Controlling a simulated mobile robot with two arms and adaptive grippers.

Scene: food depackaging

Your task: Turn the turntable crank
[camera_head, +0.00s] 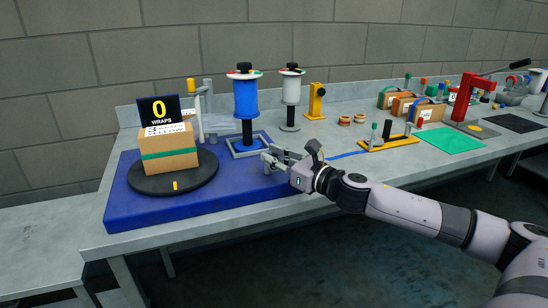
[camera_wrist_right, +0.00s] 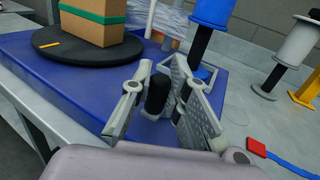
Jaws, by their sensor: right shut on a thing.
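The round black turntable (camera_head: 147,183) sits on a blue base (camera_head: 125,208) at the left of the bench. A cardboard box (camera_head: 168,162) with a green band stands on it, and a yellow mark (camera_head: 175,186) shows on its front rim. The black crank handle (camera_wrist_right: 158,93) stands upright between the fingers of my right gripper (camera_wrist_right: 160,72). The right gripper is shut on it, above the right part of the blue base. In the head view my right gripper (camera_head: 274,159) hides the handle. My left gripper is not in view.
A sign (camera_head: 160,110) reading 0 WRAPS stands behind the box. A blue spool (camera_head: 245,97) and a white spool (camera_head: 290,96) stand behind my right gripper. A blue strap (camera_head: 345,155) lies to its right. A green mat (camera_head: 450,140) and a red press (camera_head: 464,98) are farther right.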

